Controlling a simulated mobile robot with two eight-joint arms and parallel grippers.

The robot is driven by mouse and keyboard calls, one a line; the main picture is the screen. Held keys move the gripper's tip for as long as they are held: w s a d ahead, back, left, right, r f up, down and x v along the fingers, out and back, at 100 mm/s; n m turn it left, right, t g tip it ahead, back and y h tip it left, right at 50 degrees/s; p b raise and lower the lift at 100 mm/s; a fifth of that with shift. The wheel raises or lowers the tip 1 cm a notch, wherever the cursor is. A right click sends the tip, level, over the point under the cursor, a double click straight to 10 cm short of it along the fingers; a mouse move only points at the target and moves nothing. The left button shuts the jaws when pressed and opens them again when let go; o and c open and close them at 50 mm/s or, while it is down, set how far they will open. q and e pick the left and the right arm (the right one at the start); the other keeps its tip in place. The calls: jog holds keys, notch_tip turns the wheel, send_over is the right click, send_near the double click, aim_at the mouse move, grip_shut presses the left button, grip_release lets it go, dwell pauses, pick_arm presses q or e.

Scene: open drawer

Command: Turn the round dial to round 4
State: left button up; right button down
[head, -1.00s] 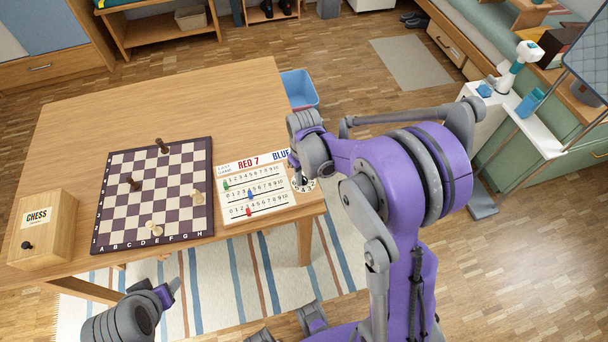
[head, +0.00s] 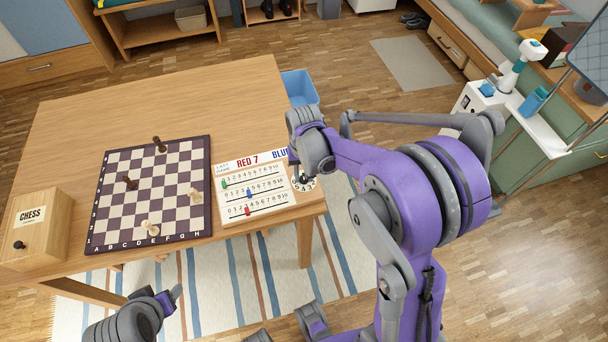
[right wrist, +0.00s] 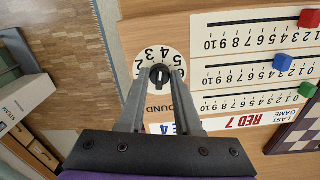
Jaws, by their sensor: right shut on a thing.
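The round dial (right wrist: 143,67) is a pale disc with black numbers around a black knob (right wrist: 160,76) with a white mark. In the right wrist view the mark runs roughly up and down, near the 3 and 4 side; the exact number is hard to tell. My right gripper (right wrist: 160,74) has its fingertips closed on opposite sides of the knob. In the head view the dial (head: 311,184) is partly hidden by my right gripper (head: 299,178) at the table's right front. My left gripper (head: 175,294) is empty-looking in front of the table; its opening is unclear.
A score board (head: 240,190) with red, blue and green sliders lies left of the dial. Beyond it are a chessboard (head: 120,215) with several pieces and a wooden chess box (head: 38,232). The back of the table (head: 200,100) is clear.

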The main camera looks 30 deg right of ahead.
aim_at(304, 177)
jog(key=shift+m, duration=0.6)
jog(key=c, duration=0.6)
grip_release()
notch_tip(304, 177, up, 11)
jog(key=shift+p, duration=0.3)
jog(key=shift+f, duration=0.1)
